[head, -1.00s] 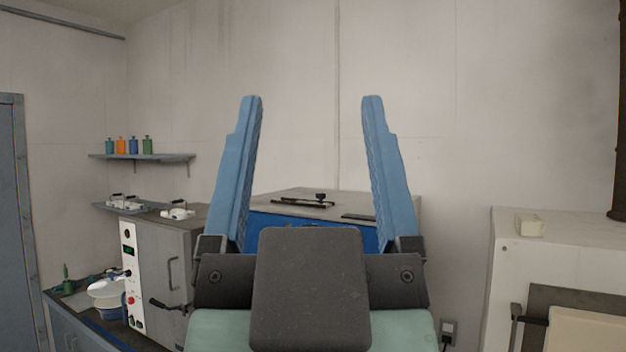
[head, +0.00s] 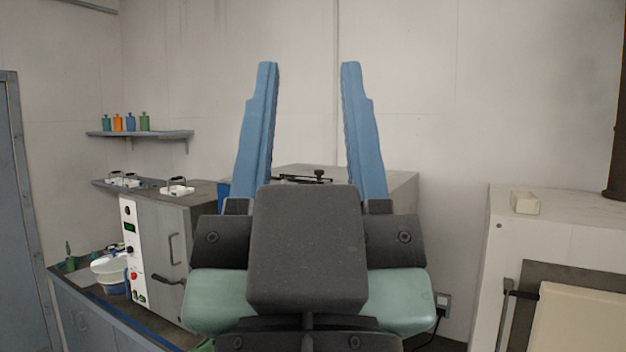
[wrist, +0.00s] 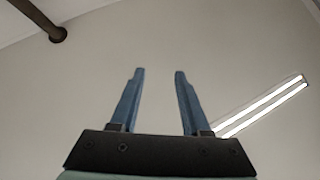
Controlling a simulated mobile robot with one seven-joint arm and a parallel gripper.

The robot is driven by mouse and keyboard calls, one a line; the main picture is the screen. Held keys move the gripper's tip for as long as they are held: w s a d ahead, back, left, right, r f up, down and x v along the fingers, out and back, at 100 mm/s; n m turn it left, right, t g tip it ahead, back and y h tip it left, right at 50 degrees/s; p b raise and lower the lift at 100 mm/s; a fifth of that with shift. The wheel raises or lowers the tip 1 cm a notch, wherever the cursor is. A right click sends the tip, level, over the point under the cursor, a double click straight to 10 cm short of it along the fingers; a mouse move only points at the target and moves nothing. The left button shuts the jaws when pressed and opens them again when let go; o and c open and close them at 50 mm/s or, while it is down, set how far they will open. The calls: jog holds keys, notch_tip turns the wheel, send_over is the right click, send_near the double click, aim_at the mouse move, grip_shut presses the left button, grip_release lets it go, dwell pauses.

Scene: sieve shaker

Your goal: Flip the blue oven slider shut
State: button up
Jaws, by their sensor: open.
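The blue oven stands behind my gripper in the head view. Its grey top (head: 388,182) shows, and a strip of its blue front (head: 224,189) shows at the left; the rest of the front is hidden. A dark bar with a small black knob (head: 319,174) lies on the oven top between my fingers in the picture. It may be the slider, but I cannot tell its position. My gripper (head: 309,66) is open and empty, with its fingers pointing up. In the wrist view my gripper (wrist: 159,72) faces bare wall and ceiling, and no oven shows.
A grey oven with a white control panel (head: 133,250) stands at the left, with white-based handled items (head: 177,187) on top. A shelf (head: 140,134) with small bottles hangs behind. A pale cabinet (head: 560,235) stands at the right. The wall area above is clear.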

notch_tip(320, 180, down, 6)
jog(key=b, duration=0.5)
jog(key=shift+s+f+b, duration=0.1)
jog(key=shift+f+b, duration=0.15)
jog(key=shift+b, duration=0.1)
grip_shut()
notch_tip(320, 180, down, 5)
jog(key=b, duration=0.5)
jog(key=shift+d+f, duration=0.1)
jog(key=shift+f, duration=0.1)
